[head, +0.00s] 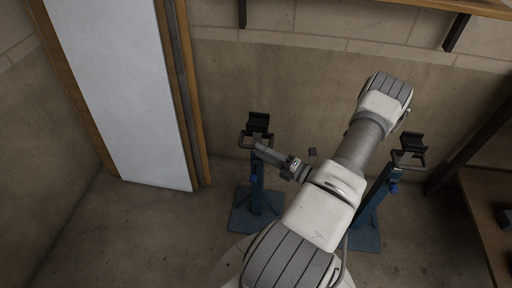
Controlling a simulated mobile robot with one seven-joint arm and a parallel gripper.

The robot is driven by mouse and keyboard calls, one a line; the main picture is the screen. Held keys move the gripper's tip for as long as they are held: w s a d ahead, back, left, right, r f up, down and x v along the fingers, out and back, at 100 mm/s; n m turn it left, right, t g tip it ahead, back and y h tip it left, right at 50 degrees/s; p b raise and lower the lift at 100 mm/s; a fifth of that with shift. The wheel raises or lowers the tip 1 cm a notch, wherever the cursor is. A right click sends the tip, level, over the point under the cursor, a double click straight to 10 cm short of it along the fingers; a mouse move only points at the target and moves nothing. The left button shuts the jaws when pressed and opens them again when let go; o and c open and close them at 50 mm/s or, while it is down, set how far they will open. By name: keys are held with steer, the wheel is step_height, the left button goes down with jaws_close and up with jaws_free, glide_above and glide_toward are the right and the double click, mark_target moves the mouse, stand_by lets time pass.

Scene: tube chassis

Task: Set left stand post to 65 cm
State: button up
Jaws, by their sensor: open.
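The left stand (257,190) is a blue post on a flat blue base, with a black cradle (258,122) on top. It stands upright on the floor near the back wall. My gripper (272,158) is open and lies in front of the upper part of the left post, just below the cradle. I cannot tell whether it touches the post. The gripper and wrist hide part of the post. No height marking is legible. The right stand (374,200) is a similar blue post with a black cradle (411,147) and a small blue knob. My arm partly hides it.
A tall white panel (125,90) with wooden edges leans at the left wall. A wooden shelf (470,8) on dark brackets is at the top right. A brown bench (485,210) stands at the right edge. Floor at the lower left is clear.

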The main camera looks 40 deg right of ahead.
steer(key=p+v, duration=0.2)
steer(key=v, duration=1.2)
